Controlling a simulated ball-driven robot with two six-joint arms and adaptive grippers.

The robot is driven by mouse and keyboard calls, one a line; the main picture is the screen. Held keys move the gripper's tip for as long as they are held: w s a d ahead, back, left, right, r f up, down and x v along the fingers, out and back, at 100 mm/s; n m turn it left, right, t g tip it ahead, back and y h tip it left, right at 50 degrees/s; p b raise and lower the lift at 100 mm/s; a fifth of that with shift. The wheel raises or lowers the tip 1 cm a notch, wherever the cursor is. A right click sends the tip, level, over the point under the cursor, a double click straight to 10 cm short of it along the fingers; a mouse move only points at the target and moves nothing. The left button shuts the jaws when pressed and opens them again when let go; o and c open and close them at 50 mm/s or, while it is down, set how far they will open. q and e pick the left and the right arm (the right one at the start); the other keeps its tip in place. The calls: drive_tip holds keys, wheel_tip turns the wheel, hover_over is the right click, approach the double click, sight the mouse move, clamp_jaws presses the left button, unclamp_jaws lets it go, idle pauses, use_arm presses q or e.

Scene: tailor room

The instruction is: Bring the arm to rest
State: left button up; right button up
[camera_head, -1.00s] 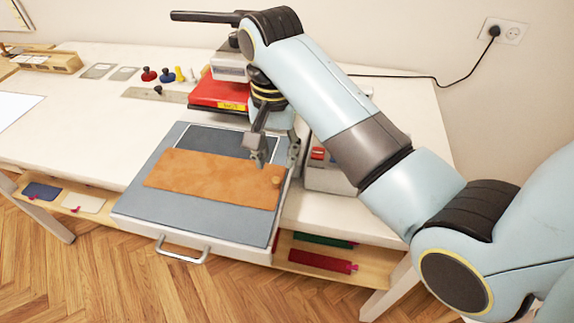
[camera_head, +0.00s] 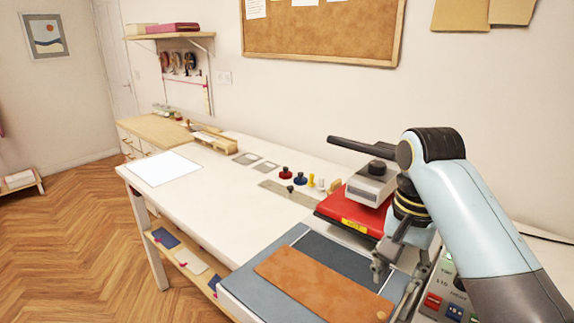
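My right arm comes in from the right in the head view. Its gripper (camera_head: 400,276) points down with its two fingers apart and nothing visible between them. It hangs near the right end of a brown leather piece (camera_head: 312,285). The leather lies on a blue-grey board (camera_head: 262,284) at the front of the white table. The picture does not show clearly how high the fingertips are above the board. My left arm and gripper are not in view.
A red press (camera_head: 345,212) with a grey top stands close behind the gripper. A box with colored switches (camera_head: 440,302) is right of it. Several small stamps (camera_head: 298,177) stand behind. The white table (camera_head: 215,210) is mostly clear on the left, with a white sheet (camera_head: 164,169).

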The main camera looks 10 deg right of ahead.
drive_tip(key=s+d+n+t, duration=0.2)
drive_tip(key=s+n, duration=0.3)
drive_tip(key=s, duration=0.6)
drive_tip(key=s+d+n+t, duration=0.2)
drive_tip(key=s+n, duration=0.3)
drive_tip(key=s, duration=0.6)
wheel_tip(320, 180, down, 41)
drive_tip(key=s+d+g+b, duration=0.2)
drive_tip(key=b, duration=1.2)
drive_tip(key=s+f+b, duration=0.5)
drive_tip(key=s+f, duration=0.4)
drive_tip(key=f, duration=0.3)
drive_tip(key=s+d+f+g+b, duration=0.1)
drive_tip(key=s+f+b, duration=0.4)
drive_tip(key=s+f, duration=0.4)
wheel_tip(320, 180, down, 4)
drive_tip(key=shift+s+f+h, duration=0.15)
drive_tip(key=shift+f+h, duration=0.05)
drive_tip(key=shift+h, duration=0.2)
drive_tip(key=shift+d, duration=0.1)
